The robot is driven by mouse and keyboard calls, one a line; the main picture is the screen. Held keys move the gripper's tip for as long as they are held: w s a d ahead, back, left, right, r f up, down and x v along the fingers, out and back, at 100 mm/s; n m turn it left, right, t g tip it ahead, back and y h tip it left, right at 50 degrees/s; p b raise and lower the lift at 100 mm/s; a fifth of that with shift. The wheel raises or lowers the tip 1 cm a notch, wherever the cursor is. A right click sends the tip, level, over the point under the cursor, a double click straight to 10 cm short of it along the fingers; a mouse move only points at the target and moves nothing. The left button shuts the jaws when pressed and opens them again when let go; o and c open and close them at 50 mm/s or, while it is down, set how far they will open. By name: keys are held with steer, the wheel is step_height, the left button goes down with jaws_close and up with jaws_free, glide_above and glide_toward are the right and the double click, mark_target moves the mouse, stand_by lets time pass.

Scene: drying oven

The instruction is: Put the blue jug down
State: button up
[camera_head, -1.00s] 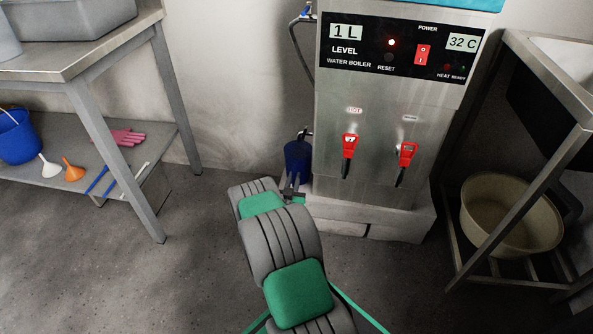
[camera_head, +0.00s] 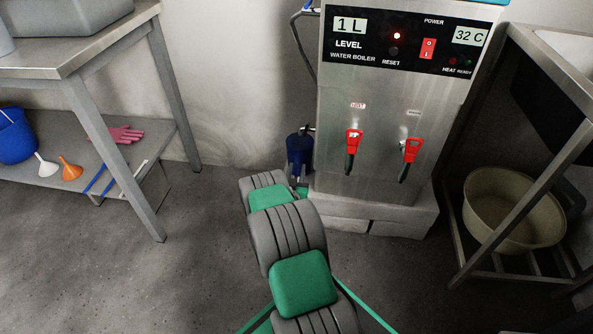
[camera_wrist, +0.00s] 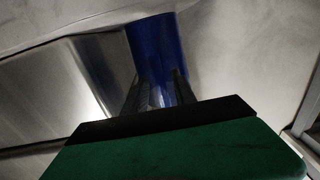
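The blue jug (camera_head: 299,152) is at the left side of the water boiler, close to the wall, and looks upright. In the wrist view, the jug (camera_wrist: 152,42) is a blue cylinder just beyond my fingertips. My gripper (camera_head: 300,181) reaches the jug's near, lower side. In the wrist view, the two dark fingers of my gripper (camera_wrist: 158,85) stand on either side of a narrow part of the jug and look shut on it. The exact contact is dark. The jug's base is hidden, so I cannot tell if it touches a surface.
The steel water boiler (camera_head: 395,115), with two red-handled taps, stands on a pale plinth (camera_head: 375,215). A steel table (camera_head: 95,45) with a lower shelf is at left. A beige basin (camera_head: 515,210) sits on a rack at right. Floor between table and boiler is clear.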

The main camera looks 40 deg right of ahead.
steer(key=shift+o, duration=0.2)
steer(key=shift+r, duration=0.2)
steer(key=shift+p+v, duration=1.8)
steer(key=shift+v, duration=4.25)
steer(key=w+r+m+g+y, duration=0.1)
steer(key=w+r+m+g, duration=0.2)
steer(key=w+r+g, duration=0.35)
steer(key=a+r+n+y, duration=0.2)
steer(key=a+r+y, duration=0.3)
steer(key=a+r, duration=0.4)
steer(key=s+a+r+n+g+y, duration=0.1)
steer(key=s+a+r+n+y, duration=0.3)
steer(key=s+a, duration=0.6)
steer(key=s+a+r+n+g+y, duration=0.1)
steer(key=s+a+r+n+y, duration=0.3)
steer(key=s+a+n, duration=0.3)
steer(key=s+a+r, duration=0.1)
steer(key=s+a, duration=0.3)
steer(key=a, duration=0.3)
steer(key=shift+r, duration=0.3)
